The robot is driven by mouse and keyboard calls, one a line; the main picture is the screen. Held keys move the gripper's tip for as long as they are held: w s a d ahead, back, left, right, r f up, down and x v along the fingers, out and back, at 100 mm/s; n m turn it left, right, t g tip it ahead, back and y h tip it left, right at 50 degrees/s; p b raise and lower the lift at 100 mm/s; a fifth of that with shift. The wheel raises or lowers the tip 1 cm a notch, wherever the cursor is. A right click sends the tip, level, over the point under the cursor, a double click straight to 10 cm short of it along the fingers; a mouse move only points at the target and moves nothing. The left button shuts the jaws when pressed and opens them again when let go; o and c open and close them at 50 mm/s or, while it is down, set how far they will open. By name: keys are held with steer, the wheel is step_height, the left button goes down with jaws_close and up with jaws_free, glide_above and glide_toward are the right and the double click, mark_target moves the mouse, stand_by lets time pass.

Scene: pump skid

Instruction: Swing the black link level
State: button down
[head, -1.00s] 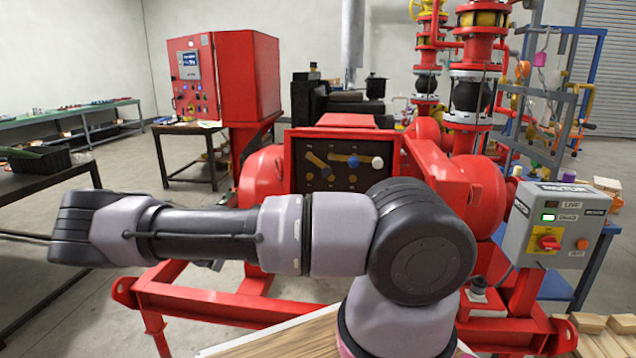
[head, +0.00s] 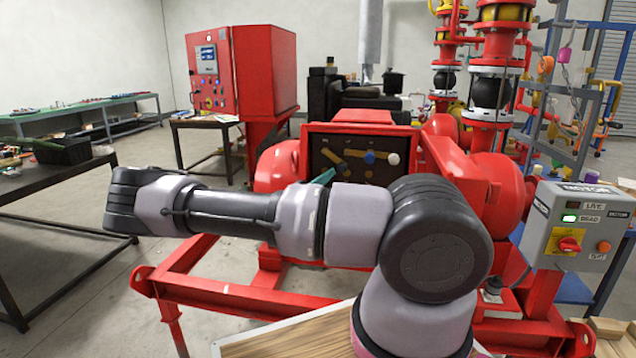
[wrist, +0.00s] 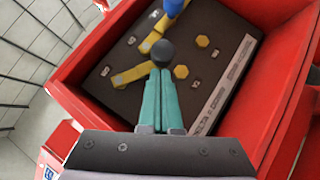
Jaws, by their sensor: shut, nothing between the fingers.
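The control panel (head: 378,174) is a dark plate in a red frame. It carries slanted brass-yellow links with round knobs. In the wrist view, the black knob (wrist: 162,53) sits just beyond my fingertips. A yellow link (wrist: 133,74) slants up towards it, its end partly hidden by the knob and fingers. In the head view this link (head: 332,160) slopes down to the right. My gripper (wrist: 160,74) has teal fingers, shut with nothing between them. It also shows in the head view (head: 325,177), in front of the panel. I cannot tell whether the fingertips touch the knob.
A blue knob (head: 370,157) and a white knob (head: 393,159) sit right of the black-knobbed link. Yellow hex terminals (wrist: 203,41) dot the plate. The red frame wall (wrist: 85,100) rises around it. A grey motor switch box (head: 578,226) stands at the right.

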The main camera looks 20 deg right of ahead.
mark_target(340, 167)
steer(key=shift+s+d+r+n+t+h, duration=0.3)
steer(key=shift+n+t, duration=0.2)
steer(key=shift+n, duration=0.2)
stand_by(0.3)
steer(key=shift+s+d+r+n+t, duration=0.3)
steer(key=shift+d+r+n+t, duration=0.15)
steer(key=shift+n+t, duration=0.45)
steer(key=shift+s+d+r+n+t, duration=0.3)
steer(key=shift+d+n+t, duration=0.25)
steer(key=shift+n, duration=0.55)
steer(key=shift+r, duration=0.1)
